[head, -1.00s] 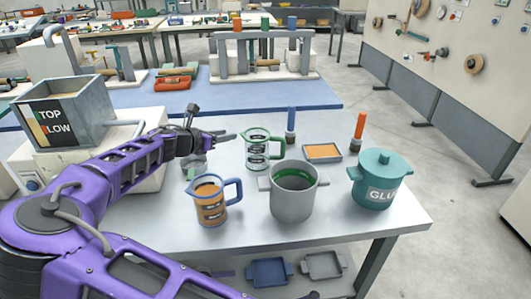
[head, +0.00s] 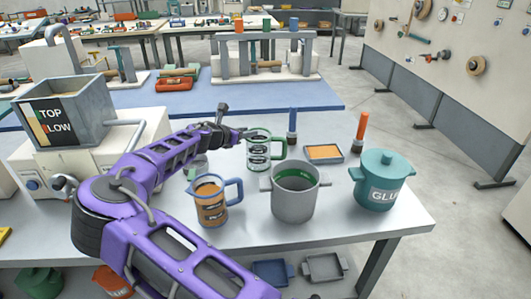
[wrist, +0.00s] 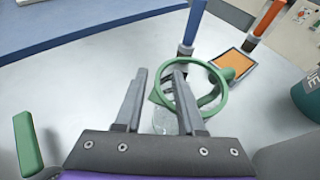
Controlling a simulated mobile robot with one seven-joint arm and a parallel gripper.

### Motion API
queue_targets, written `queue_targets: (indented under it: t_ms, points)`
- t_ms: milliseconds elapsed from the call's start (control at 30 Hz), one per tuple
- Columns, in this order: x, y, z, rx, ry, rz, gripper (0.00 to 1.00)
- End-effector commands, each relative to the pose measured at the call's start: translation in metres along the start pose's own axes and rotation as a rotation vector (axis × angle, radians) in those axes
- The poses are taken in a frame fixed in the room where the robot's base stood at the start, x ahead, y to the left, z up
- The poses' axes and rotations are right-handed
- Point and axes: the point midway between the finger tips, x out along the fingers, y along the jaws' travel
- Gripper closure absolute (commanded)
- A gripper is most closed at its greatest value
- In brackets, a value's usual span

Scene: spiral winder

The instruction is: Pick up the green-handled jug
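The green-handled jug (head: 258,154) is clear, with a dark printed label, a green rim and a green handle on its right. It stands upright on the grey table, behind the grey pot. My gripper (head: 222,122) is just left of the jug, near rim height. In the wrist view, the fingers of my gripper (wrist: 160,75) are apart with nothing held between them. The jug's green rim (wrist: 222,78) lies ahead and right there, and the right finger overlaps it. I cannot tell whether they touch. The fingers hide part of the jug.
A blue-handled jug (head: 209,203) with orange contents and a grey pot (head: 293,200) stand in front. A teal glue pot (head: 381,182), an orange-filled tray (head: 323,153), a blue brush (head: 292,128) and an orange brush (head: 361,128) are to the right.

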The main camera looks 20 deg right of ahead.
Motion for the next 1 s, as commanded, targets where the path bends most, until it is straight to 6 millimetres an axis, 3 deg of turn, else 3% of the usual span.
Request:
queue_targets:
  t_ms: [100, 300, 1000]
  points:
    - [-0.0004, 0.0001, 0.0, 0.0, 0.0, 0.0, 0.65]
    - [-0.0006, 0.0001, 0.0, 0.0, 0.0, 0.0, 1.0]
    - [-0.0007, 0.0001, -0.0003, 0.0, 0.0, 0.0, 1.0]
